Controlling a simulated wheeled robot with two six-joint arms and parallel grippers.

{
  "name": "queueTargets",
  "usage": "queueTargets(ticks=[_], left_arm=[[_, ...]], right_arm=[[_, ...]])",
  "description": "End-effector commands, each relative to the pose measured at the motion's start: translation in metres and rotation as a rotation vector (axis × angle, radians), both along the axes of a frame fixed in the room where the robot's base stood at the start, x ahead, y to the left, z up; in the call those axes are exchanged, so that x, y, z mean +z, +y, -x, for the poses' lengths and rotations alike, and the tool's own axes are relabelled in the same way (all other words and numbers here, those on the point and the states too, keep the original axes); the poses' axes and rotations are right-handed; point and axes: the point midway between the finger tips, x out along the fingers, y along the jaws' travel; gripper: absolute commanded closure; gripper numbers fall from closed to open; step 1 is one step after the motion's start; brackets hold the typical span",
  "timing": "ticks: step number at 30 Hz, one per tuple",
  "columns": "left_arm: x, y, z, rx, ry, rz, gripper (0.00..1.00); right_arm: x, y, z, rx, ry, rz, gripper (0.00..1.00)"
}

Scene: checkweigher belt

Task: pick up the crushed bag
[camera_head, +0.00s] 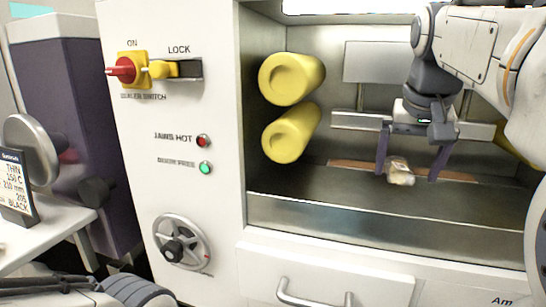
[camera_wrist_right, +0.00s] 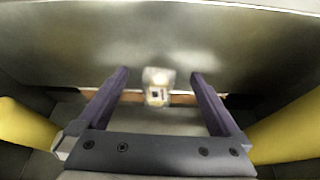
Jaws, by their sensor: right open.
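The crushed bag (camera_head: 400,172) is a small crumpled pale-tan pouch inside the machine's metal bay. In the head view it sits between the two fingers of my right gripper (camera_head: 410,176). In the right wrist view the bag (camera_wrist_right: 157,87) shows a small dark-and-yellow print and lies between and beyond the fingertips of the right gripper (camera_wrist_right: 158,74). The gripper is open, with a clear gap on both sides of the bag. My left gripper is not in view.
Two yellow rollers (camera_head: 292,78) stick out at the bay's left side. A metal front lip (camera_head: 350,222) edges the bay floor. A brown strip (camera_head: 345,164) runs along the back. A red rotary switch (camera_head: 122,70) and a handwheel (camera_head: 181,242) are on the white panel.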

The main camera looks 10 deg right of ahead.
Motion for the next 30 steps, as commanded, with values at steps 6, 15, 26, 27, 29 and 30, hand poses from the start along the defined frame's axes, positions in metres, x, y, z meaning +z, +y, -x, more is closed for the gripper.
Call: queueTargets(ticks=[6,15,26,27,29,30], left_arm=[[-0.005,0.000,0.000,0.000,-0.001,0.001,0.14],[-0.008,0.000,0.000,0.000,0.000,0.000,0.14],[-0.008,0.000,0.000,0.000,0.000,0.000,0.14],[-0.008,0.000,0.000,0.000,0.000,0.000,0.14],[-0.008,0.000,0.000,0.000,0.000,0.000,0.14],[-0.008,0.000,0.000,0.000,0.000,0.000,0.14]], right_arm=[[-0.013,-0.019,-0.027,-0.001,0.002,-0.002,0.00],[-0.028,-0.023,-0.033,-0.001,0.001,-0.001,0.00],[-0.028,-0.023,-0.033,-0.001,0.001,-0.001,0.88],[-0.027,-0.023,-0.033,-0.001,0.000,0.000,0.89],[-0.027,-0.023,-0.033,-0.001,0.000,0.000,0.89],[-0.027,-0.023,-0.033,-0.001,0.000,0.000,0.89]])
